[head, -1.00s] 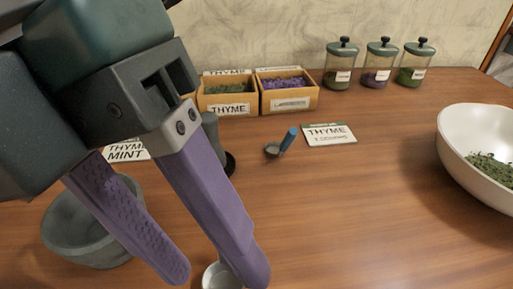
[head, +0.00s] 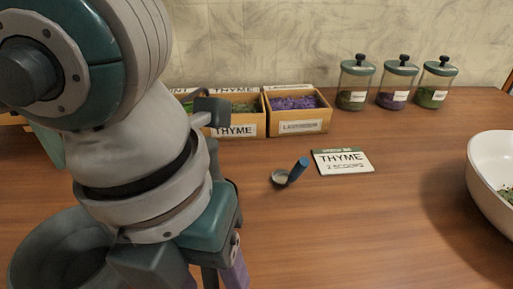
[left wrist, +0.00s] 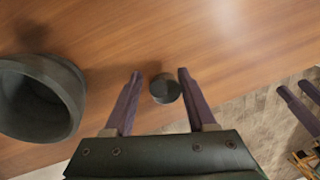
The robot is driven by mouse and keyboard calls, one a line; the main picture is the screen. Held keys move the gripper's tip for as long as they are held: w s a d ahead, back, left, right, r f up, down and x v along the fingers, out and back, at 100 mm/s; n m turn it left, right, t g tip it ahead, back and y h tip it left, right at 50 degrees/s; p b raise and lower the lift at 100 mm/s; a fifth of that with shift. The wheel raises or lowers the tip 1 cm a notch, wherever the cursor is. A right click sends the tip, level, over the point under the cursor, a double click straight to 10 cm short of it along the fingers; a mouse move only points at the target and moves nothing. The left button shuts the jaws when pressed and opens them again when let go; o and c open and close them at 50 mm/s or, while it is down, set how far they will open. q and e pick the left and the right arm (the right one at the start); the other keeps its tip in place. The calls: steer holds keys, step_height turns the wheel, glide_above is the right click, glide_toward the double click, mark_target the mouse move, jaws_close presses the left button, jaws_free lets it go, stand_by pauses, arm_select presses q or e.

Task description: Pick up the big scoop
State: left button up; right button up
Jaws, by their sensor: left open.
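A small round grey cup-like thing (left wrist: 165,88), which may be the bowl of the big scoop, sits between my left gripper's fingers in the left wrist view. No handle on it is clear. My left gripper (left wrist: 160,76) is open, with a purple finger on each side of it and gaps visible. In the head view my left arm covers this area, and only part of a purple finger (head: 236,272) shows low down. A smaller scoop with a blue handle (head: 298,170) lies apart on the table. My right gripper (left wrist: 294,88) shows at the left wrist view's right edge, fingers apart.
A grey mortar (head: 40,255) stands at the left, also in the left wrist view (left wrist: 38,100). A thyme card (head: 343,162), herb boxes (head: 298,127) and lidded jars (head: 398,82) are farther back. A white bowl (head: 488,160) is at the right. The middle right of the table is clear.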

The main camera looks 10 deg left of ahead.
arm_select(q)
steer(key=shift+f, duration=0.1)
steer(key=shift+c, duration=0.3)
jaws_close()
stand_by(1.0)
